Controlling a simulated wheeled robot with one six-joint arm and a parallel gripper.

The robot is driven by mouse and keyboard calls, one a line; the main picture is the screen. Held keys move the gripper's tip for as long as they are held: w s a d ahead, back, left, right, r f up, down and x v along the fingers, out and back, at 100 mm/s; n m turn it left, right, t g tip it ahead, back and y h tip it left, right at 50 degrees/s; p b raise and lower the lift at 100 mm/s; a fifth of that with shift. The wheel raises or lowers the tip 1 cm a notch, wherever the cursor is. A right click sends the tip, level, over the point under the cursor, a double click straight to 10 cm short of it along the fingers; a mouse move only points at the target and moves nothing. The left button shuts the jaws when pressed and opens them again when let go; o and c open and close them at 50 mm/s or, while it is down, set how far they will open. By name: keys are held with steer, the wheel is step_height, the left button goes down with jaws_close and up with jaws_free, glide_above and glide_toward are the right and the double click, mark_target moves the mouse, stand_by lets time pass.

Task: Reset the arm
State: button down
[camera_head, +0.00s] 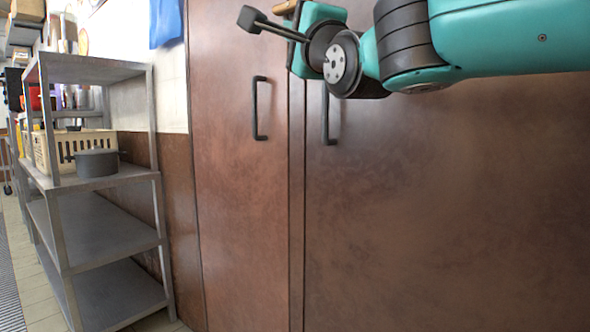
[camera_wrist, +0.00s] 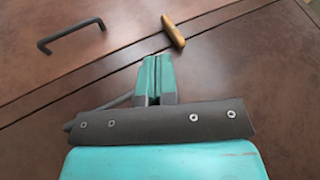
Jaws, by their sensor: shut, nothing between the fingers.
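My arm (camera_head: 480,45) reaches in from the right at the top of the head view, in front of brown cabinet doors (camera_head: 420,220). Its fingers cannot be made out clearly there. In the wrist view my gripper (camera_wrist: 158,62) is shut, its two teal fingers together with nothing between them. The fingers point toward the brown door face. Beyond their tips is a short wooden bar (camera_wrist: 173,31), apart from them in the picture; its exact distance cannot be told.
Two black door handles, left (camera_head: 260,108) and right (camera_head: 327,115), stick out from the doors. At left a grey metal shelf rack (camera_head: 105,238) holds a dark pot (camera_head: 97,163) and a cream crate (camera_head: 88,142). Tiled floor shows at lower left.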

steer(key=s+d+f+n+g+h, duration=0.1)
steer(key=s+d+f+n+g, duration=0.2)
steer(key=f, duration=0.5)
steer(key=s+d+f+n+g+h, duration=0.2)
steer(key=f+n+g, duration=0.2)
steer(key=f, duration=0.5)
steer(key=s+d+f+n+g+h, duration=0.1)
steer(key=s+d+f+n+g, duration=0.2)
steer(key=f, duration=0.5)
steer(key=s+d+f+n+g+h, duration=0.1)
steer(key=s+d+f+n+g, duration=0.4)
steer(key=s+f, duration=0.4)
steer(key=s+d+f+n+g+h, duration=0.15)
steer(key=s+f+n+g, duration=0.4)
steer(key=s, duration=0.65)
step_height(320, 180, up, 33)
steer(key=m+p, duration=0.1)
steer(key=p, duration=3.2)
steer(key=shift+w+d+f, duration=0.15)
steer(key=shift+w+d, duration=0.05)
steer(key=shift+w, duration=0.2)
